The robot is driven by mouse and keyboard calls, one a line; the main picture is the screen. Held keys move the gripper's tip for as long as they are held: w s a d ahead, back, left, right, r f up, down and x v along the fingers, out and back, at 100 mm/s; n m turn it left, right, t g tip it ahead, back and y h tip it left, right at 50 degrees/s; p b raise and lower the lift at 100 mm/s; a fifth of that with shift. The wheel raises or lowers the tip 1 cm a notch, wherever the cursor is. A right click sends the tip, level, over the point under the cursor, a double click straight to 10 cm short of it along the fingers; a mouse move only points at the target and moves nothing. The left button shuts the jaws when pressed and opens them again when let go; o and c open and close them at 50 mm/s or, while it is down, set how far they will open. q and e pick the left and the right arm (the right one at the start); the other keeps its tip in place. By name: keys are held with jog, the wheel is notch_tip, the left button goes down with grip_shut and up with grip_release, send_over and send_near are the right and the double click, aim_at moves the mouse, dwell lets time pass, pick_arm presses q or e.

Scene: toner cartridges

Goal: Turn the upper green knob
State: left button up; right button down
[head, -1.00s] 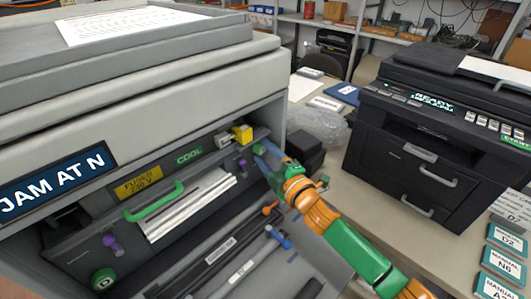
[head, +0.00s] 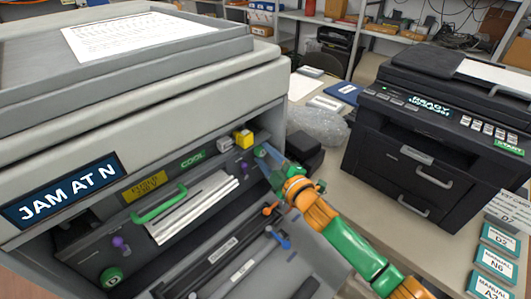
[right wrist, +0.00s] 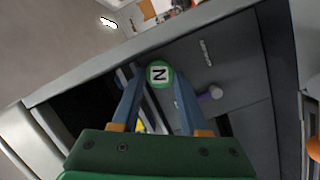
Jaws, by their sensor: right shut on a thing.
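The upper green knob (head: 260,152) is at the right end of the open printer's inner panel, partly hidden by my fingers. In the right wrist view the round green knob (right wrist: 159,74) shows a white face with a dark letter, between my blue fingertips. My right gripper (head: 264,153) reaches in from the right and is shut on this knob, a finger on each side. A lower green knob (head: 111,277) marked D is at the lower left of the panel, away from the gripper. My left gripper is not in view.
The printer's screen (head: 62,191) reads "JAM AT N". A green handle (head: 158,204), purple knobs (head: 120,243) and a yellow block (head: 243,137) are in the opening. A blue lever (head: 280,238) lies just below my arm. A black printer (head: 430,140) stands at right.

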jog(key=c, duration=0.7)
grip_release()
jog(key=v, duration=0.7)
jog(key=shift+d, duration=0.1)
